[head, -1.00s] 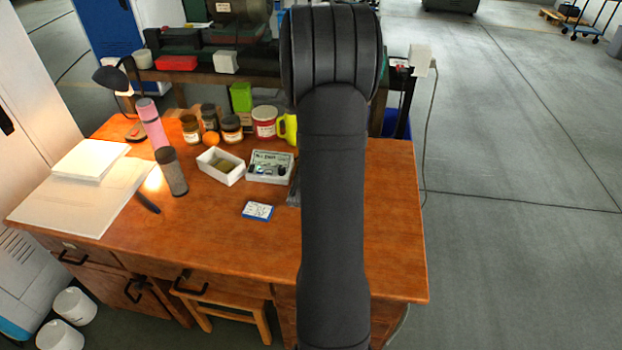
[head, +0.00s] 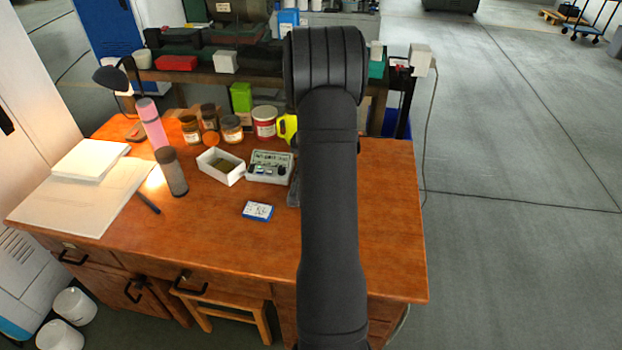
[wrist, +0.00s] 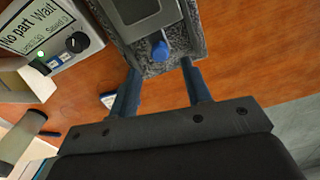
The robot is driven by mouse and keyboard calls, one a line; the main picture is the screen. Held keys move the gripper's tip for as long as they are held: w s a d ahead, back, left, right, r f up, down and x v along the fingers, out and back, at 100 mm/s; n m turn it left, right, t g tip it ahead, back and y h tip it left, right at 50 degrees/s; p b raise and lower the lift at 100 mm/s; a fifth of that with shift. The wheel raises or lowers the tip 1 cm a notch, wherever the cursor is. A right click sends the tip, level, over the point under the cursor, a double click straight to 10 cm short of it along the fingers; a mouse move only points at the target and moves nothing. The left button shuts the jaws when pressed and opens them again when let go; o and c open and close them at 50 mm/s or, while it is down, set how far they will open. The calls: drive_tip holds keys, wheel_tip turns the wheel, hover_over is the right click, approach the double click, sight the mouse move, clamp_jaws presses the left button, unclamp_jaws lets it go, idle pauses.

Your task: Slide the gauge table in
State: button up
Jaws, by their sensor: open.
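The gauge (wrist: 195,42) shows at the top of the wrist view as a grey, speckled base. On it sits a lighter grey table (wrist: 155,27) with a dark metal plate and a blue knob (wrist: 160,49) at its near end. My gripper (wrist: 160,66) is open, its two blue fingers apart near the knob, one to each side. I cannot tell whether they touch anything. In the head view my arm hides the gripper and most of the gauge; only a grey edge (head: 293,193) shows. A control box (wrist: 50,30) reads "No part Wait" and has a lit green lamp.
The control box also stands on the wooden desk (head: 390,220) in the head view. Left of it is a white tray (head: 221,168); in front lies a small blue-and-white box (head: 257,211). Jars and a yellow mug (head: 287,128) stand behind. The desk's right side is clear.

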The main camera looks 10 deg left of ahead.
wheel_tip(320, 180, down, 5)
drive_tip(key=shift+r, duration=0.1)
idle(0.3)
drive_tip(key=shift+w, duration=0.1)
clamp_jaws()
